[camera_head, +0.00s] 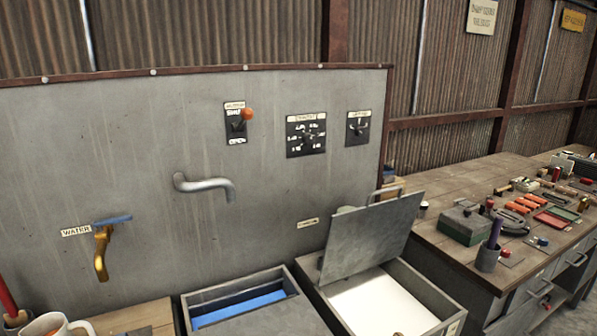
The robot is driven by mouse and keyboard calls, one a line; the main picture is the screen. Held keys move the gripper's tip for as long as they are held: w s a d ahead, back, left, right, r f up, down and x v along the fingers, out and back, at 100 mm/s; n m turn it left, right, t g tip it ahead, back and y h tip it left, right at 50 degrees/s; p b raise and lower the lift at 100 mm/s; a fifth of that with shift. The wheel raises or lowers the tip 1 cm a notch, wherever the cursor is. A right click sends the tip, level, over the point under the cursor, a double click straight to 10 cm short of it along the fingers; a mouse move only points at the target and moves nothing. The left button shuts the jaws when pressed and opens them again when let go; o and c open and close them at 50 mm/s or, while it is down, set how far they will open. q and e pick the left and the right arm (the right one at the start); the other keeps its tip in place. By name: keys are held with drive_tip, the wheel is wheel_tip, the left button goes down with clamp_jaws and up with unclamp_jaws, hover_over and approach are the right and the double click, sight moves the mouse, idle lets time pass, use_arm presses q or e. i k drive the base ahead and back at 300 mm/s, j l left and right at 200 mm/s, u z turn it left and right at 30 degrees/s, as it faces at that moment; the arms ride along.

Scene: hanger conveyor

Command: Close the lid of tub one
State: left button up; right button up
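Two grey tubs stand against the metal panel. The right tub (446,318) holds something white, and its grey lid (368,240) is tilted up on the far side, leaving the inside open. A bar handle (385,190) shows at the lid's upper edge. The left tub (186,312) shows blue inside, with a flat grey surface (265,322) across its near part; I cannot tell whether that is a lid. I see no label marking which is tub one. The near ends of both tubs are cut off by the frame. Neither gripper is in view.
A pipe spout (205,186) and a brass tap (102,250) stick out from the panel (150,140). A workbench (440,225) crowded with tools stands close to the right of the tubs. A mug (55,325) is at the lower left.

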sight(368, 236)
drive_tip(key=i+l+u, duration=0.2)
drive_tip(key=l, duration=0.25)
drive_tip(key=l+u, duration=0.2)
drive_tip(key=l, duration=0.3)
drive_tip(key=l+u, duration=0.2)
drive_tip(key=l, duration=0.3)
drive_tip(key=i, duration=0.05)
